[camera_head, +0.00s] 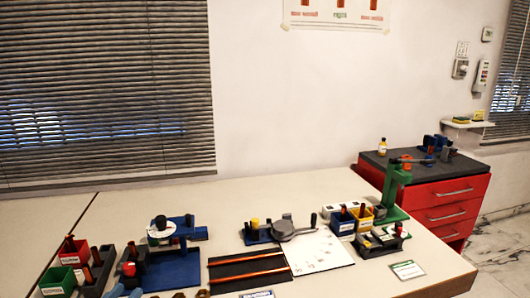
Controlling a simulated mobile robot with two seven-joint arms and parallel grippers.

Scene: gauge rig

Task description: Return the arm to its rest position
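Two small light blue tips at the bottom edge, left of centre, look like my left gripper (125,291). Most of it is cut off by the frame, so I cannot tell how wide it is or whether it touches anything. It is in front of a blue fixture (175,270) with a dark block on it. No held object can be made out. My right gripper does not show.
A pale table (330,190) carries red and green bins (58,281) at left, a black tray with orange rods (249,268), a white sheet (318,251), small bins (342,223) and a green stand (392,190). A red drawer cabinet (445,210) stands behind right.

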